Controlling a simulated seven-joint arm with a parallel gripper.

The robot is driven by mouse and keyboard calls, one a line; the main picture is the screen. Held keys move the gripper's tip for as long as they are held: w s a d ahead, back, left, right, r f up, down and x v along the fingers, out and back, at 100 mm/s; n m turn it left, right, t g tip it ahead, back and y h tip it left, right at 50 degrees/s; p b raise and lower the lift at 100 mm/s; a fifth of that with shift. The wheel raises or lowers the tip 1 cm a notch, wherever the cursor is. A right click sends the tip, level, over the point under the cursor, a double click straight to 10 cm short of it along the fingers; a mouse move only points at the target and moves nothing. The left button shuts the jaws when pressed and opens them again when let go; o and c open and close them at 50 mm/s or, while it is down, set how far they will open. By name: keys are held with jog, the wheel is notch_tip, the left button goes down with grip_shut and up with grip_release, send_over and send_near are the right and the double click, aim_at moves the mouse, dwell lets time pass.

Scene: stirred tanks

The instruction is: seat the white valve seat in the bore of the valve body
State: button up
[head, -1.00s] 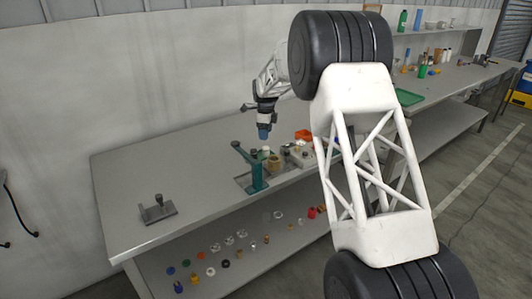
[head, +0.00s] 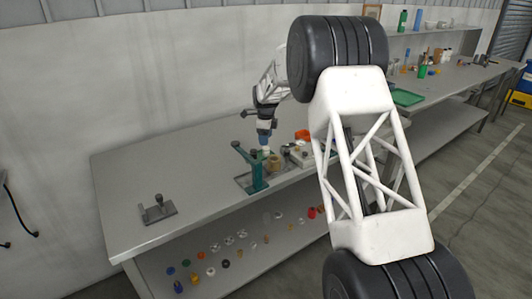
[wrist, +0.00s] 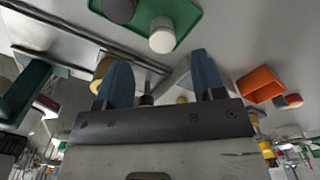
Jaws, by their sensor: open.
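A small white cylinder, which looks like the white valve seat (wrist: 162,38), stands on a green pad in the wrist view. It also shows in the head view (head: 265,150), just below my gripper (head: 265,139). In the wrist view my gripper (wrist: 160,62) has its two blue fingers apart with nothing between them; the white piece is beyond the tips, apart from them. A tan round part, perhaps the valve body (head: 275,163), stands close by at front right in the head view. It is partly hidden behind the left finger in the wrist view; its bore cannot be made out.
A dark cylinder (wrist: 119,9) stands beside the white piece. An orange bin (head: 302,134) is to the right. The bench's left half is clear except for a grey fixture (head: 158,210).

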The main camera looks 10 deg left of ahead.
aim_at(266, 148)
jog(key=shift+w+d+f, duration=0.1)
jog(key=shift+d+f, duration=0.05)
jog(key=shift+f, duration=2.45)
jog(key=shift+c, duration=0.2)
jog(key=c, duration=1)
